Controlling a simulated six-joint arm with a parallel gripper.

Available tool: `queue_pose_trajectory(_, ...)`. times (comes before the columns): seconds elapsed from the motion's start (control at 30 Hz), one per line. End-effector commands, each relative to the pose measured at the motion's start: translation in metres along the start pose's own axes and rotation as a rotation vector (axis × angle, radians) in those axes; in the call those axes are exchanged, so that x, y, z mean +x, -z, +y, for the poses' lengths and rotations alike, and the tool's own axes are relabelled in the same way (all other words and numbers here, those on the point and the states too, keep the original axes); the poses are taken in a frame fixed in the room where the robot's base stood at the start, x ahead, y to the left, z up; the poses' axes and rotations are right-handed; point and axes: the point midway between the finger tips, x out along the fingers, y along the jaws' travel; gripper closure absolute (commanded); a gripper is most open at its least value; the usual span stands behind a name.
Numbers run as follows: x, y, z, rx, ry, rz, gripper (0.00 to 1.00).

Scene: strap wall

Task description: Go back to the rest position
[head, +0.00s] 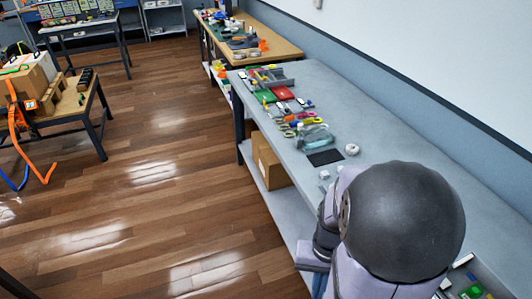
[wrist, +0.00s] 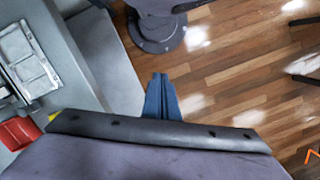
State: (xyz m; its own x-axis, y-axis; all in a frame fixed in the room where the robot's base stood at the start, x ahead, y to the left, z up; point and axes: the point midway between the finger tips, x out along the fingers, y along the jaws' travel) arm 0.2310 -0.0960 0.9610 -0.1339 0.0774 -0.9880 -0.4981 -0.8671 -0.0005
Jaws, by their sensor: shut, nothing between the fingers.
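My gripper (wrist: 160,82) shows in the wrist view as two narrow blue fingers lying side by side. They are shut with nothing between them, and they point over the floor beside a grey surface. In the head view the dark round part and pale links of my arm fill the lower right, and the fingers cannot be made out there. The task names no object.
A long grey workbench (head: 340,105) runs along the wall, with several tools and small items on its far half. A cardboard box (head: 271,165) sits on its lower shelf. A wooden table (head: 70,104) with boxes and orange straps stands left. The wooden floor (head: 165,185) between is clear.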

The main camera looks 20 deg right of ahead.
Motion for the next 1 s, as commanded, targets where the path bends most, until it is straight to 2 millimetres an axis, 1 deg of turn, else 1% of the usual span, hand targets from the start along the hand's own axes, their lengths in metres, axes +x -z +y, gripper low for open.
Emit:
queue_pose_trajectory(0.03,-0.007,0.002,-0.017,-0.085,-0.012,0.032,1.0)
queue_pose_trajectory(0.2,-0.025,0.004,-0.063,-0.302,-0.03,0.116,1.0)
queue_pose_trajectory(0.3,-0.031,0.0,-0.084,-0.398,-0.034,0.144,1.0)
queue_pose_trajectory(0.4,-0.033,-0.004,-0.098,-0.464,-0.037,0.154,1.0)
queue_pose_trajectory(0.5,-0.032,-0.008,-0.105,-0.502,-0.04,0.153,1.0)
queue_pose_trajectory(0.6,-0.032,-0.01,-0.108,-0.517,-0.042,0.153,1.0)
queue_pose_trajectory(1.0,-0.031,-0.01,-0.108,-0.518,-0.042,0.152,1.0)
